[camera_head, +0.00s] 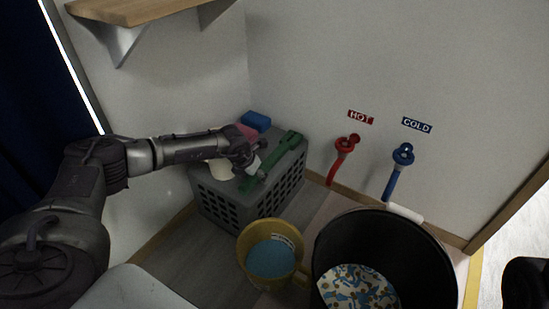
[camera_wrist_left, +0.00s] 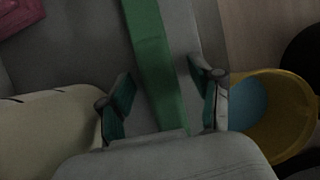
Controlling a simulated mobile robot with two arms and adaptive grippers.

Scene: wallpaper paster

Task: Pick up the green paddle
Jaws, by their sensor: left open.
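The green paddle (camera_head: 279,151) lies on top of a grey crate (camera_head: 229,205), running diagonally. In the left wrist view the green paddle (camera_wrist_left: 154,62) runs from the top edge down between the fingers of my left gripper (camera_wrist_left: 162,95). The fingers are apart, one on each side of the paddle, with a gap to it. In the head view my left gripper (camera_head: 256,166) is over the crate at the paddle's near end, which it partly hides. The right gripper is not clearly seen; only a dark part shows at the lower right edge.
A blue block (camera_head: 256,121), a pink item (camera_head: 246,131) and a cream roll (camera_head: 220,170) are on the crate beside the paddle. A yellow bucket (camera_head: 244,247) and a large black bucket (camera_head: 325,250) stand in front. Red (camera_head: 344,150) and blue (camera_head: 398,168) taps are on the wall.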

